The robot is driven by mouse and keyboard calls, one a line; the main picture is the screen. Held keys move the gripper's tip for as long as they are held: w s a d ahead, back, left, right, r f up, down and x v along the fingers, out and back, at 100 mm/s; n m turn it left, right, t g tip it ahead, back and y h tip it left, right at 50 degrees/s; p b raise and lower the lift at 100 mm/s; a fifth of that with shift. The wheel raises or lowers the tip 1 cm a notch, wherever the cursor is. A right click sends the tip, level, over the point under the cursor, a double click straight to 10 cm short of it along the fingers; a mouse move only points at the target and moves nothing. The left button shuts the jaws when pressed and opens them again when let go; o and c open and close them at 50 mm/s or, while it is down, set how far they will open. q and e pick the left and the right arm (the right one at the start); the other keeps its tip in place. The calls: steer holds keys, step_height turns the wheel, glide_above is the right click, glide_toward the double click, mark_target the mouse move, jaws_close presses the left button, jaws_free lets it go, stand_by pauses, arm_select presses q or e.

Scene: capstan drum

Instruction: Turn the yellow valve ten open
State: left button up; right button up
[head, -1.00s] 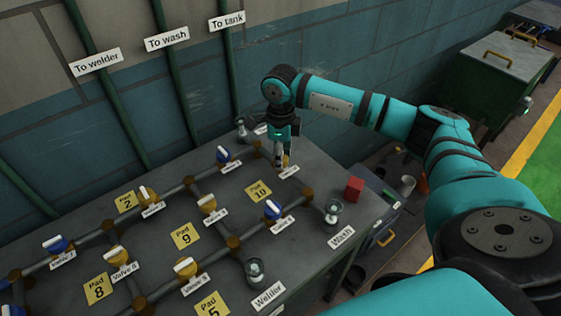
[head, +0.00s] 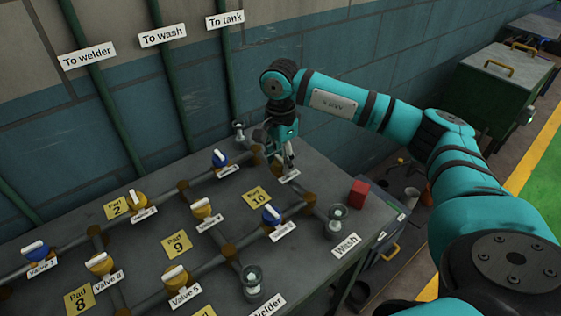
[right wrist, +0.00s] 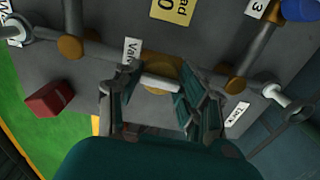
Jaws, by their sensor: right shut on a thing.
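The yellow valve (right wrist: 161,70) with a white bar handle (right wrist: 158,84) shows in the right wrist view, on a pipe. Its label (right wrist: 131,50) reads only "Valv", the number hidden by a finger. My right gripper (right wrist: 152,90) has a finger on each side of the handle and is shut on it. In the head view my right gripper (head: 284,157) points down at the table's far right part, and largely hides this valve. A yellow plate marked Pad 10 (head: 257,197) lies nearby. My left gripper is not in view.
Other valves, blue (head: 271,214) and yellow (head: 202,208), stand on the pipe grid around it. A red block (head: 359,193) and a glass fitting by the Wash label (head: 345,245) are at the table's right. The wall (head: 340,60) is close behind.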

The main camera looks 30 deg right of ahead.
mark_target(281, 158)
steer(key=shift+w+r+n, duration=0.1)
steer(key=shift+r+n, duration=0.05)
steer(key=shift+n, duration=0.15)
stand_by(0.4)
steer(key=o, duration=1.2)
step_height(281, 158, up, 12)
